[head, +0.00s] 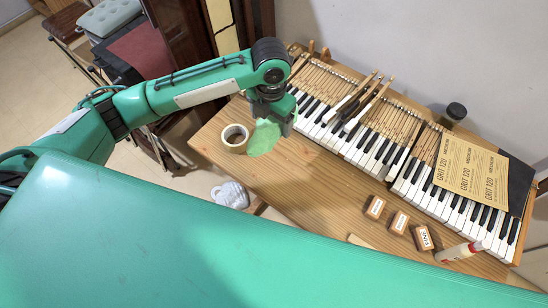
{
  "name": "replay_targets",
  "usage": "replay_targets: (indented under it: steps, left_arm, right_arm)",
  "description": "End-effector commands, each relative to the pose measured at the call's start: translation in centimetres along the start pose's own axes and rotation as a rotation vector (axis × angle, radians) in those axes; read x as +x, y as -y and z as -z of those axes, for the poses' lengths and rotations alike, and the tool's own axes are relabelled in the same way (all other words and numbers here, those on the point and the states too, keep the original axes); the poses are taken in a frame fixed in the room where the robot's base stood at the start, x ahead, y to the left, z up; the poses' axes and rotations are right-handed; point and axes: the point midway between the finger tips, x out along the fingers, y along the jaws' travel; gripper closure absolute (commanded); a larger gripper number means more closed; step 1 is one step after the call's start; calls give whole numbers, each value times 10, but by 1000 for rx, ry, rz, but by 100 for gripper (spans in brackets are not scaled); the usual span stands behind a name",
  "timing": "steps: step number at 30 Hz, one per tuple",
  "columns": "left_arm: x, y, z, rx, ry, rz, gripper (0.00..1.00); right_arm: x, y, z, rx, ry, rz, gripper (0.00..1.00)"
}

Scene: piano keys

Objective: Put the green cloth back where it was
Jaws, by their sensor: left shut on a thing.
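The green cloth (264,138) hangs below my left gripper (270,116), at the left end of the wooden table (290,175). The gripper points down and is shut on the cloth. The cloth is right beside the roll of tape (235,138); I cannot tell whether its lower edge touches the table. My right gripper is not in view.
Piano keys (345,135) run along the back of the table. Small labelled blocks (399,223), a glue bottle (462,252) and sandpaper sheets (470,170) are to the right. A dark jar (453,114) stands behind the keys. The table's middle is bare.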

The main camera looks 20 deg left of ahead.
Motion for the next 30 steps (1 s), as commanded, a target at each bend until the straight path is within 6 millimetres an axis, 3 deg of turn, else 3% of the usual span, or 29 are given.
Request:
replay_targets:
  steps: [7,15,30]
  left_arm:
    - [59,1,2,-2,-8,2,38]
    - [127,2,2,-2,-5,0,38]
    - [187,2,1,1,-3,0,38]
  right_arm:
    - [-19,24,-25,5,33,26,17]
    - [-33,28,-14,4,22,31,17]
    - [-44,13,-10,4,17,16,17]
